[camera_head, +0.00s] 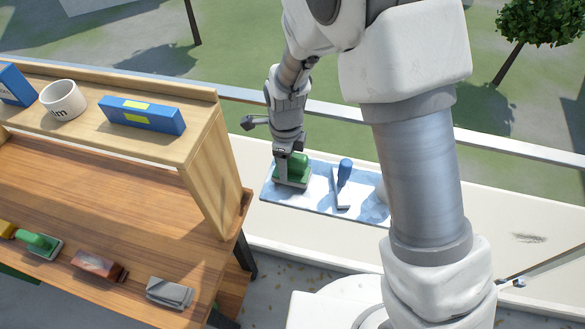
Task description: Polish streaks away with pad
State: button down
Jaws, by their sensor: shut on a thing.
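My gripper (290,158) is shut on a green-handled pad (296,170) at the left end of a light blue and white streaked panel (323,206). The pad's base is down at the panel's surface; whether it presses on it I cannot tell. Pale streaks or reflections cover the panel, and I cannot tell them apart. A blue-handled tool (344,172) with a pale flat head rests on the panel to the right of the pad. My arm hides the panel's right end.
A wooden bench (120,215) with a raised shelf stands at left. Another green-handled block (38,243), a reddish-brown block (98,266) and a grey cloth (169,293) lie along the bench's front.

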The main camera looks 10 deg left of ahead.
jog(key=shift+r+p, duration=2)
jog(key=shift+r, duration=1.1)
notch_tip(320, 180, up, 5)
jog(key=p, duration=0.4)
